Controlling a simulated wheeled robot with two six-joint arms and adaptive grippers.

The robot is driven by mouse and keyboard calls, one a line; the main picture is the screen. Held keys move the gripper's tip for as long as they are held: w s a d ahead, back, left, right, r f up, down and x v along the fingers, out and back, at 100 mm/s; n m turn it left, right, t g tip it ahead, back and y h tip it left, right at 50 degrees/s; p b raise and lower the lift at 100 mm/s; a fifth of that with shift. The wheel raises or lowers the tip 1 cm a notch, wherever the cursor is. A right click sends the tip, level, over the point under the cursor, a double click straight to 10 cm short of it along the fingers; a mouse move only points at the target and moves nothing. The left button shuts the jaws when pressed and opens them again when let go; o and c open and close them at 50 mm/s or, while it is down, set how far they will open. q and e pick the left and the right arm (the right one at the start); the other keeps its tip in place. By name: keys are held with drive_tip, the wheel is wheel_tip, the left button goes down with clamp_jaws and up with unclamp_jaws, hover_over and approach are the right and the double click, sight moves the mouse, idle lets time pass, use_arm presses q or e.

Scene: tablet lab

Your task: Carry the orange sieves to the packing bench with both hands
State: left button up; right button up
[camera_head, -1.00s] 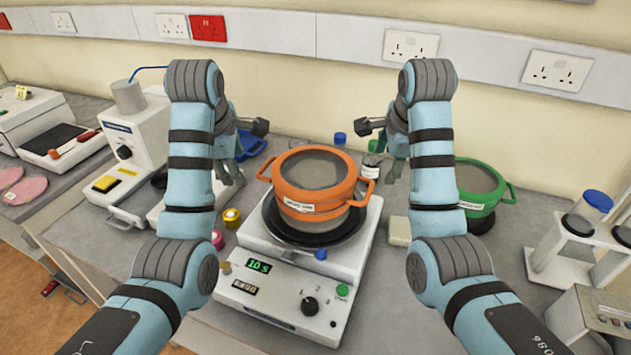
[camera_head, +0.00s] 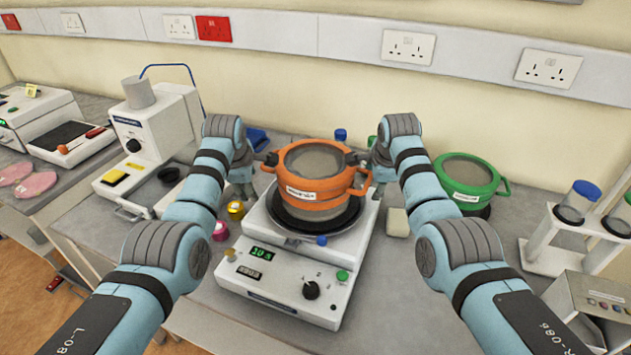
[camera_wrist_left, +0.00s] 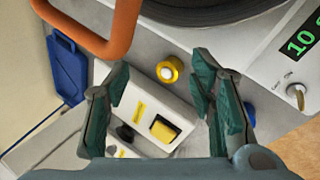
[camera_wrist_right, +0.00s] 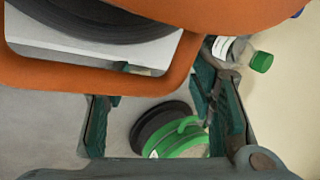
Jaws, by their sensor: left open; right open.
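The orange sieves (camera_head: 312,207) stand stacked and level on the black plate of the white shaker (camera_head: 290,285), with a loop handle on each side. My left gripper (camera_head: 243,180) is open beside the left handle. In the left wrist view, that handle (camera_wrist_left: 122,28) lies at upper left, ahead of my open fingers (camera_wrist_left: 160,78) and not between them. My right gripper (camera_head: 370,175) is open close to the right handle. In the right wrist view, the handle (camera_wrist_right: 110,82) crosses just ahead of my open fingers (camera_wrist_right: 155,92); contact cannot be told. I cannot tell which surface is the packing bench.
A green sieve (camera_head: 467,175) stands to the right, near a white rack (camera_head: 545,240) with blue-capped tubes. A white instrument (camera_head: 155,130) stands to the left. Small yellow (camera_head: 235,208) and pink pots sit left of the shaker. A wall with sockets closes the back.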

use_arm(q)
drive_tip(key=shift+d+f, duration=0.1)
drive_tip(key=shift+d, duration=0.55)
use_arm(e)
drive_tip(key=shift+a+f, duration=0.1)
drive_tip(key=shift+a, duration=0.55)
use_arm(q)
drive_tip(key=shift+w+d+f, duration=0.1)
drive_tip(key=shift+w+d, duration=0.05)
drive_tip(key=shift+w, duration=0.05)
use_arm(e)
drive_tip(key=shift+w+a+f, duration=0.1)
drive_tip(key=shift+w, duration=0.15)
